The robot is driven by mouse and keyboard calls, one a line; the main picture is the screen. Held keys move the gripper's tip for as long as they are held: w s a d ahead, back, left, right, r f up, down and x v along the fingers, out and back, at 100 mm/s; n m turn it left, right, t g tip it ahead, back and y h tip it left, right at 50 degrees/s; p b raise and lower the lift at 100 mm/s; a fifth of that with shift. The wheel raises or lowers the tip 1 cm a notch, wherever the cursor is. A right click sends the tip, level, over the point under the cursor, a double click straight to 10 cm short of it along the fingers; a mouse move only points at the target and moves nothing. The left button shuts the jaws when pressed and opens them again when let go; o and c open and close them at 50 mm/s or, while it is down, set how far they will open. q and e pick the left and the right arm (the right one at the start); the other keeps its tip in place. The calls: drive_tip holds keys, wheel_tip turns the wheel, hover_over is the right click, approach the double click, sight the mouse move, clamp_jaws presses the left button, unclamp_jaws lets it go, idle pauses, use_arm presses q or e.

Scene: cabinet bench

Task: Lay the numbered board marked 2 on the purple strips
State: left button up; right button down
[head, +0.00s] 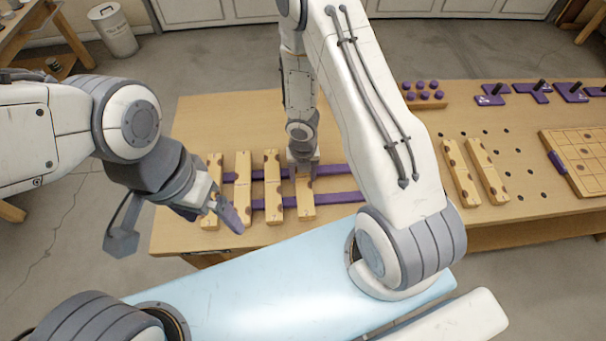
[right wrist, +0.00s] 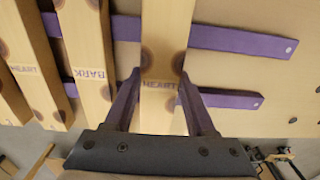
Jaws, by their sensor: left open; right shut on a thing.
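Two purple strips, upper (head: 338,169) and lower (head: 338,197), lie across the bench. Three wooden boards (head: 212,185), (head: 243,188), (head: 272,190) lie side by side across them. My right gripper (head: 303,170) is shut on a fourth board (head: 305,203), to their right. In the right wrist view, this held board (right wrist: 165,55) is between both fingers, marked HEART, and crosses over both strips; I cannot tell whether it touches them. No number is readable on any board. My left gripper (head: 226,206) is open, near the front ends of the leftmost boards.
Two more boards (head: 461,173), (head: 488,171) lie on the bench to the right, near a field of holes. A gridded wooden tray (head: 577,160) is at far right. Purple pieces with black pegs (head: 493,95) and a purple-knobbed block (head: 424,98) stand at the back.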

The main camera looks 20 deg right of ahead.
drive_tip(key=shift+f, duration=0.1)
drive_tip(key=shift+f+b, duration=0.45)
drive_tip(key=shift+b, duration=0.1)
drive_tip(key=shift+f, duration=0.15)
idle(0.9)
drive_tip(key=shift+c, duration=0.7)
unclamp_jaws()
wheel_tip(320, 180, up, 8)
drive_tip(key=p, duration=0.7)
drive_tip(key=shift+p, duration=0.35)
drive_tip(key=shift+f, duration=0.15)
wheel_tip(320, 180, down, 8)
drive_tip(key=b, duration=0.7)
drive_tip(key=shift+r+b, duration=0.25)
drive_tip(key=shift+b, duration=0.15)
